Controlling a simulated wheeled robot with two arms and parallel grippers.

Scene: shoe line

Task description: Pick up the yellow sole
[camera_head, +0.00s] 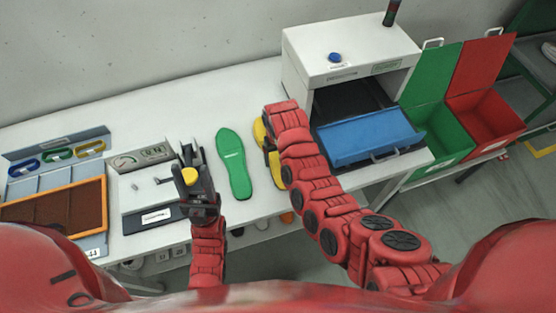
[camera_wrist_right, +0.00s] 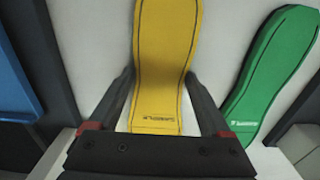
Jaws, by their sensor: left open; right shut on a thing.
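The yellow sole (camera_head: 277,172) lies on the white table, partly hidden by my right arm. In the right wrist view the yellow sole (camera_wrist_right: 167,50) runs away from me between the two fingers of my right gripper (camera_wrist_right: 160,88), which is shut on its near part. In the head view that gripper is mostly hidden behind its own arm.
A green sole (camera_head: 234,163) lies left of the yellow one. A white box (camera_head: 345,50) with a blue flap (camera_head: 368,140) stands to the right, then green (camera_head: 428,125) and red (camera_head: 490,117) bins. An orange-rimmed tray (camera_head: 104,205) is at far left.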

